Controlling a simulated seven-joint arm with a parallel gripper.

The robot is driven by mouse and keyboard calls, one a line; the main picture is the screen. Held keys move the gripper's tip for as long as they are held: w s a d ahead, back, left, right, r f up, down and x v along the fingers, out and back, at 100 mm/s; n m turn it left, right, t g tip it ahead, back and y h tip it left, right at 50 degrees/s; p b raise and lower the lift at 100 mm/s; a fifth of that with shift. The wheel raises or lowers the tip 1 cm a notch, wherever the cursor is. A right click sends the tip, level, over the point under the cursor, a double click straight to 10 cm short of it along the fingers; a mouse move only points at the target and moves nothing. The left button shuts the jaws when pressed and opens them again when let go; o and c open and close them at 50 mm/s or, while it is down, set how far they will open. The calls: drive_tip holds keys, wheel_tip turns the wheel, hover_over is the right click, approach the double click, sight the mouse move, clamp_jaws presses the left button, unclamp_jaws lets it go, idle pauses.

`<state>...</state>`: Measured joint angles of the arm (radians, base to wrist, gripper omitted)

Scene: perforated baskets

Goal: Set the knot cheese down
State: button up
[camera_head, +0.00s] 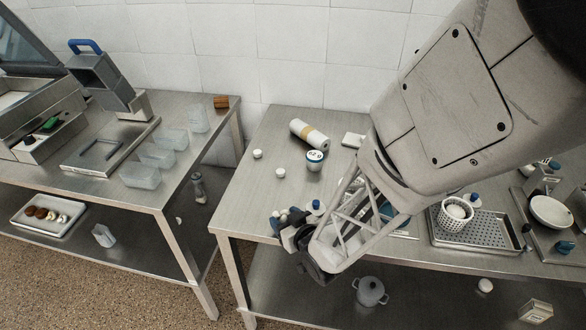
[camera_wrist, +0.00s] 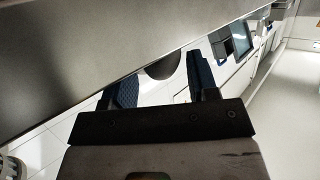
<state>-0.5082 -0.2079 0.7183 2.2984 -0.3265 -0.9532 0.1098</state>
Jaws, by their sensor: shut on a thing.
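My gripper (camera_head: 281,222) is low at the front edge of the middle steel table, partly hidden by its own wrist.
Small white pieces (camera_head: 257,154), a roll (camera_head: 309,134) and a blue-and-white tub (camera_head: 314,161) are farther back. The table's left part (camera_head: 245,200) is clear. A grey pot (camera_head: 370,291) is on the lower shelf.

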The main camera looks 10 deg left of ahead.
sight(281, 212)
drive_tip(key=shift+r+x, duration=0.25)
drive_tip(key=shift+x, duration=0.8)
drive_tip(key=shift+r+x, duration=0.25)
drive_tip(key=shift+x, duration=0.8)
drive_tip(key=shift+w+a, duration=0.1)
drive_tip(key=shift+a, duration=0.05)
drive_tip(key=shift+f, duration=0.2)
drive_tip(key=o, duration=0.9)
drive_tip(key=shift+v, duration=3.95)
drive_tip(key=shift+w, duration=0.15)
